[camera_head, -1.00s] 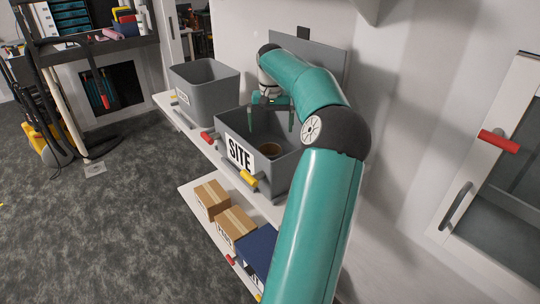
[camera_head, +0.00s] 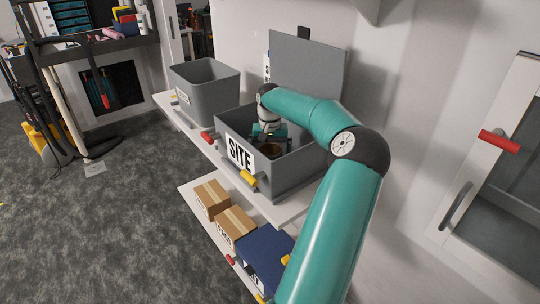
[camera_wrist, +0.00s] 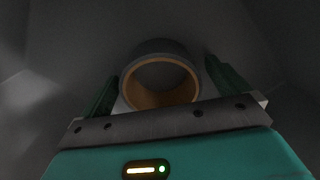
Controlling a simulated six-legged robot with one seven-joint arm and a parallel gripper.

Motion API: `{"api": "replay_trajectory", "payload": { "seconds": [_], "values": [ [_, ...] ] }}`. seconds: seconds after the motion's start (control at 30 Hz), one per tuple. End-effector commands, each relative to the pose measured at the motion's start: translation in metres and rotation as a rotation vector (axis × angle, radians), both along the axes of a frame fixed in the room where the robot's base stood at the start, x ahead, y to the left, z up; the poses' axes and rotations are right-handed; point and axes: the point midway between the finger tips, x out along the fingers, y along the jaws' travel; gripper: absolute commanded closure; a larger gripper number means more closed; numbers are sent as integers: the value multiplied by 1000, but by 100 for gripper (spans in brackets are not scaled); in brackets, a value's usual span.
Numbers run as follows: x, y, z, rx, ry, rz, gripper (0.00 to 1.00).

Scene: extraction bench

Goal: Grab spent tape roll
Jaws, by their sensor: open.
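The spent tape roll (camera_wrist: 160,98) is a ring with a tan inside and a dark grey outside. It lies at the bottom of the grey bin marked SITE (camera_head: 240,154). In the head view the roll (camera_head: 271,149) shows partly below my gripper (camera_head: 268,140). My gripper is inside the bin, pointing down. In the wrist view my gripper (camera_wrist: 162,85) is open, with one dark green finger on each side of the roll. Gaps show between the fingers and the roll. I cannot tell how far down the fingertips reach beside it.
A second grey bin (camera_head: 205,92) stands left of the SITE bin on the white shelf. A grey panel (camera_head: 308,65) rises behind the SITE bin. Cardboard boxes (camera_head: 235,226) and a blue box (camera_head: 264,250) sit on the shelf below. Bin walls surround my gripper closely.

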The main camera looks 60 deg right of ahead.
Motion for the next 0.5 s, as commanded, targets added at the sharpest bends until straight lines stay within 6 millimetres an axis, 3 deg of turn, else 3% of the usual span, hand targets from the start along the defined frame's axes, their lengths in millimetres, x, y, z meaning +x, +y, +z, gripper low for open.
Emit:
{"api": "replay_trajectory", "payload": {
  "seconds": [0.07, 0.3, 0.5],
  "values": [
    [0, 0, 0, 0, 0, 0, 0],
    [0, 0, 0, 0, 0, 0, 45],
    [0, 0, 1, 0, 0, 0, 45]
  ]
}}
